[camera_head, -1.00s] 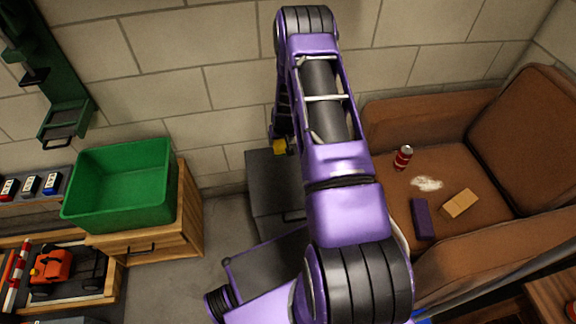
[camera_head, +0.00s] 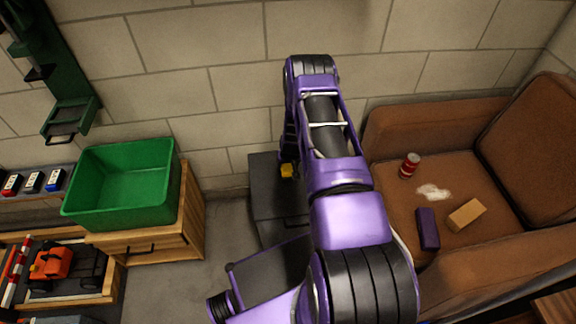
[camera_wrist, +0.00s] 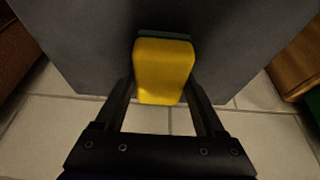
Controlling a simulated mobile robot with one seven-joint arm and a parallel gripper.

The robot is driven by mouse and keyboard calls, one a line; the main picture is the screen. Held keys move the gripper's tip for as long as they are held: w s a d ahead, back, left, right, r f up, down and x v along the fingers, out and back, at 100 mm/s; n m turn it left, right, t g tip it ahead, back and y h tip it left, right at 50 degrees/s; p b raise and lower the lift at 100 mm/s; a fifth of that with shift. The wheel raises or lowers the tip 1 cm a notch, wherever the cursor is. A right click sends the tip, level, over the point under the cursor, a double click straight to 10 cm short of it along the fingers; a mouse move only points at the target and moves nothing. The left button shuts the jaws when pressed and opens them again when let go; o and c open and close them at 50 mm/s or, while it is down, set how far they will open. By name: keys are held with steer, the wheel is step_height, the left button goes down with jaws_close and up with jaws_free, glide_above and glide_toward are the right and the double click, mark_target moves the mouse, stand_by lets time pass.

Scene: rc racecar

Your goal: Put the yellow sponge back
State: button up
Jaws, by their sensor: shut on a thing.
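The yellow sponge (camera_wrist: 163,72) has a green layer along its far end. In the wrist view, the two dark fingers of my gripper (camera_wrist: 163,82) stand on either side of it, shut on it. In the head view, a small yellow part of the sponge (camera_head: 288,170) shows beside my arm, over the dark grey cabinet (camera_head: 264,178). I cannot tell whether the sponge touches the cabinet. My arm hides most of my gripper in the head view.
A green bin (camera_head: 122,195) stands on a wooden cabinet (camera_head: 187,225) at left. A brown sofa (camera_head: 420,125) at right holds a red can (camera_head: 409,165), a purple block (camera_head: 427,228), a tan block (camera_head: 466,215) and a white spill (camera_head: 432,192). Floor (camera_head: 215,235) is clear between the cabinets.

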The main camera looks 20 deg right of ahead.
steer(key=shift+f, duration=0.25)
steer(key=o, duration=1.2)
steer(key=shift+c, duration=0.2)
steer(key=p+v, duration=0.2)
steer(key=v, duration=1)
steer(key=shift+r, duration=0.15)
